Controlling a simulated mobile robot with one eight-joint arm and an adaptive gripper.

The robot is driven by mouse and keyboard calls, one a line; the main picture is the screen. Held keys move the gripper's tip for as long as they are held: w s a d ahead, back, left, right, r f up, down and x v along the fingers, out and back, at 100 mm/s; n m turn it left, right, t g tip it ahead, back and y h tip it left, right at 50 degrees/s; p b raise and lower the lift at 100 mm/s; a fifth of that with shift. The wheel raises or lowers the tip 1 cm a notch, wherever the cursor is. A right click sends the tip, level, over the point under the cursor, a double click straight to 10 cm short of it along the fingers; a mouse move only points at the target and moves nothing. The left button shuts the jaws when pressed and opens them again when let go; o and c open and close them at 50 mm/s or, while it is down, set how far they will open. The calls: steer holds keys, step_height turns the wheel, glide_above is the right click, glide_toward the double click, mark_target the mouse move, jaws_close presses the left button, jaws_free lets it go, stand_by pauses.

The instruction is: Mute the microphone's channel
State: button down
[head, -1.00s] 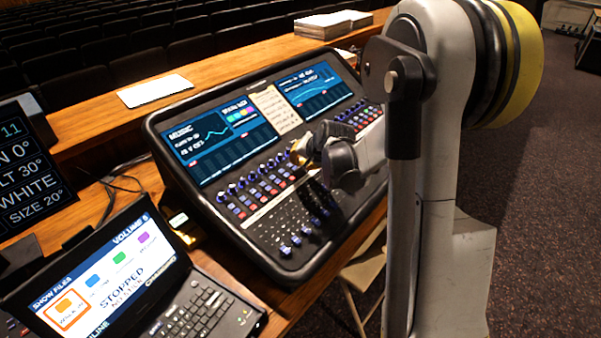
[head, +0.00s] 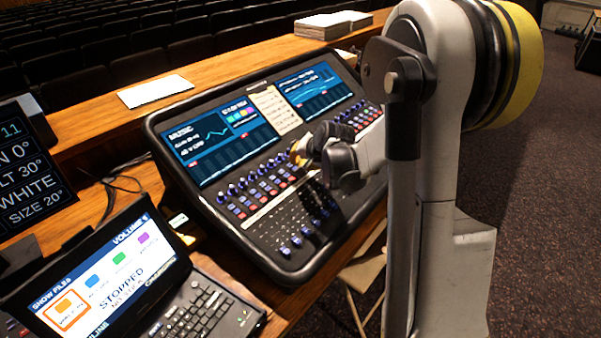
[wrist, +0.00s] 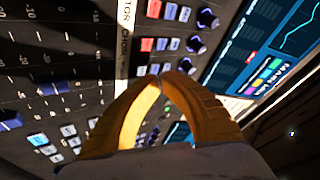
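The mixing desk (head: 262,225) is a black console with screens, knobs, coloured buttons and faders. My gripper (head: 296,153) is over its button rows, near the middle of the desk. In the wrist view my gripper (wrist: 162,80) has its two yellow fingers together at the tips, with nothing seen between them. Red buttons (wrist: 147,44) and white-blue buttons (wrist: 168,43) are just beyond the tips. A white label strip (wrist: 123,50) runs beside them with partly readable lettering. I cannot tell which channel is the microphone's. My gripper hides some controls, and contact is unclear.
A laptop (head: 105,270) stands at the front left, with a dark text display (head: 30,150) behind it. A white sheet (head: 155,90) and a stack of papers (head: 333,23) lie on the wooden ledge. A folding chair (head: 362,275) is close to the desk's front right.

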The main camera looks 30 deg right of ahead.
steer(key=shift+f+b, duration=0.35)
steer(key=shift+f, duration=0.05)
steer(key=shift+f, duration=0.25)
stand_by(0.4)
steer(key=shift+r, duration=0.75)
steer(key=shift+s+r+p, duration=0.15)
steer(key=shift+r+p, duration=0.9)
steer(key=shift+r, duration=0.2)
steer(key=shift+s+r+p, duration=0.15)
steer(key=shift+r+p, duration=0.85)
steer(key=shift+r, duration=0.25)
